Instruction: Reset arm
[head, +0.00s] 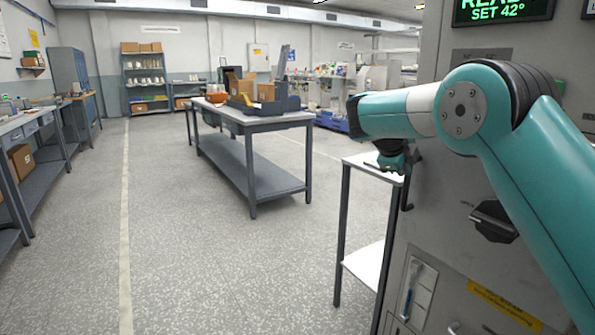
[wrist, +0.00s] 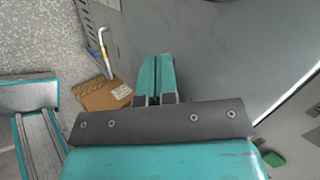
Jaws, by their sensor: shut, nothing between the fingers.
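My teal arm reaches in from the right in the head view, in front of a tall grey machine cabinet (head: 450,215). My gripper (head: 392,166) hangs at the arm's end, beside the cabinet and over a small white-topped stand (head: 372,160). In the wrist view my gripper (wrist: 158,62) shows two teal fingers lying together, shut with nothing between them. No bobbin can be made out in either view.
A grey workbench (head: 250,124) with boxes and a dark tray stands mid-room. Side benches (head: 45,125) line the left wall. The speckled floor between is clear. A brown item with a white label (wrist: 106,94) lies left of the fingers in the wrist view.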

